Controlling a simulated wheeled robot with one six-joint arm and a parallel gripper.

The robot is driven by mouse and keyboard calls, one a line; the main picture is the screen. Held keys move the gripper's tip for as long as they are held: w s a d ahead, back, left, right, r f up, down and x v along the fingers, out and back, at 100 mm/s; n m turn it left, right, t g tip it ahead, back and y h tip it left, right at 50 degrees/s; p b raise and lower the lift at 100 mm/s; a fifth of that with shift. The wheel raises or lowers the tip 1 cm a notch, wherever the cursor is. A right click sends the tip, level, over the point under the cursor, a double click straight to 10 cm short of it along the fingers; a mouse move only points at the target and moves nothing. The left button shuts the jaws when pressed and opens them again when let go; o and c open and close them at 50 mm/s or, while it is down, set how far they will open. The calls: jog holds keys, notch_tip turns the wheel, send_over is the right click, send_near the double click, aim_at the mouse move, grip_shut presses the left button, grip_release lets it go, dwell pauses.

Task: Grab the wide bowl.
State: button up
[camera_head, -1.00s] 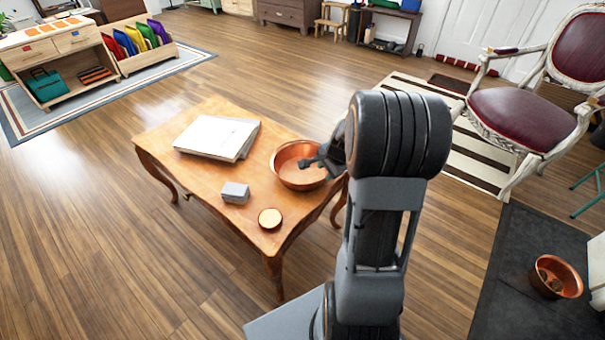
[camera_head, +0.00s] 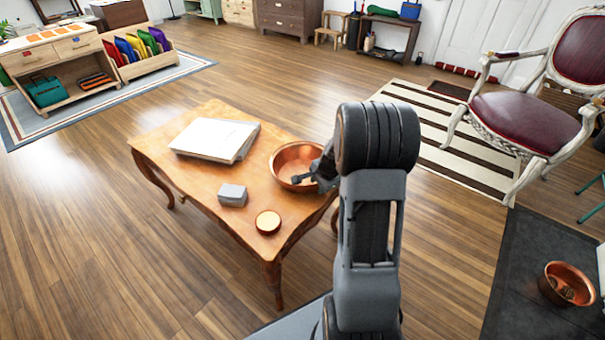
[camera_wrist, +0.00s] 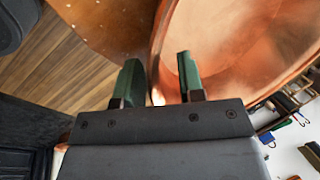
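The wide copper bowl (camera_head: 290,158) stands upright on the right part of the wooden table. My gripper (camera_head: 308,179) is at its right rim, and my arm hides part of that side. In the wrist view the bowl (camera_wrist: 245,40) fills the upper right. My gripper (camera_wrist: 158,62) shows two dark green fingers spread apart there. The bowl's rim and wall run up between them, one finger over the inside and one outside. I cannot tell whether either finger touches the bowl.
The wooden table (camera_head: 200,182) also holds a white book stack (camera_head: 213,139), a grey box (camera_head: 232,194) and a small round copper dish (camera_head: 268,221). Another copper vessel (camera_head: 567,284) sits on the dark hearth at right. An armchair (camera_head: 520,120) stands behind it. Floor left of the table is clear.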

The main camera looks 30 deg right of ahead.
grip_shut()
dwell(0.3)
jog(key=shift+r, duration=0.15)
dwell(0.3)
